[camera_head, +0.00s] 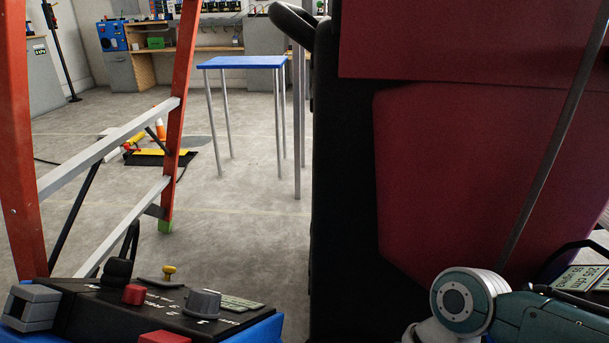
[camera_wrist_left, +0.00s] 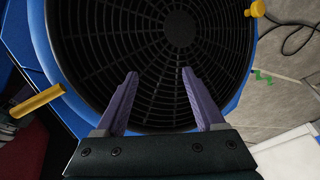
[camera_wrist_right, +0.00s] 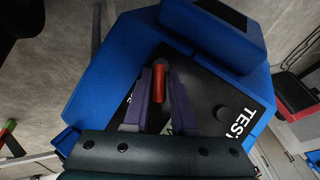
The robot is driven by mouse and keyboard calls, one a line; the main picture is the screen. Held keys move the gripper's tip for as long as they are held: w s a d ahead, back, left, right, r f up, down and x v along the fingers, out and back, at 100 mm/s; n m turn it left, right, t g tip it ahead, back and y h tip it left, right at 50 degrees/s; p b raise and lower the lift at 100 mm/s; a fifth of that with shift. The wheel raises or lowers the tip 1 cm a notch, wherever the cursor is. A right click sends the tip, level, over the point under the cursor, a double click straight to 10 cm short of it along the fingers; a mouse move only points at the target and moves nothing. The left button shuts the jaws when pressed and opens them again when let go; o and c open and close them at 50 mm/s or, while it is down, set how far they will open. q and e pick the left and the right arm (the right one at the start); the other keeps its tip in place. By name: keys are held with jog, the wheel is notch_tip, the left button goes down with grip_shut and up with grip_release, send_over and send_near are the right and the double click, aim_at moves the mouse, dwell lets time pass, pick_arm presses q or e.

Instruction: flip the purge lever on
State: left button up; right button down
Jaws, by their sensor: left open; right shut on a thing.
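In the right wrist view my right gripper (camera_wrist_right: 160,72) is closed around a short red lever (camera_wrist_right: 160,86) that stands on a black panel (camera_wrist_right: 212,92) in a blue housing. White lettering reading "TEST" is on that panel. I cannot read a label that marks the red lever as the purge lever. My left gripper (camera_wrist_left: 159,74) is open and empty in front of a round black fan grille (camera_wrist_left: 180,30) with a blue rim. Neither gripper's fingers show in the head view.
The head view shows a black control box (camera_head: 160,310) with red, grey and yellow knobs at lower left. An orange ladder (camera_head: 180,90) stands behind it. A large dark red machine (camera_head: 470,170) blocks the right side. A blue-topped table (camera_head: 242,62) stands farther back on open concrete.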

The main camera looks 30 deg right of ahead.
jog(key=shift+w+d+f, duration=0.1)
jog(key=shift+w+f+m+g+b, duration=0.15)
jog(key=shift+m+g+b, duration=0.15)
jog(key=shift+m+g, duration=0.35)
jog(key=c, duration=1.2)
grip_release()
jog(key=o, duration=0.4)
jog(key=shift+w, duration=0.1)
jog(key=shift+c, duration=0.2)
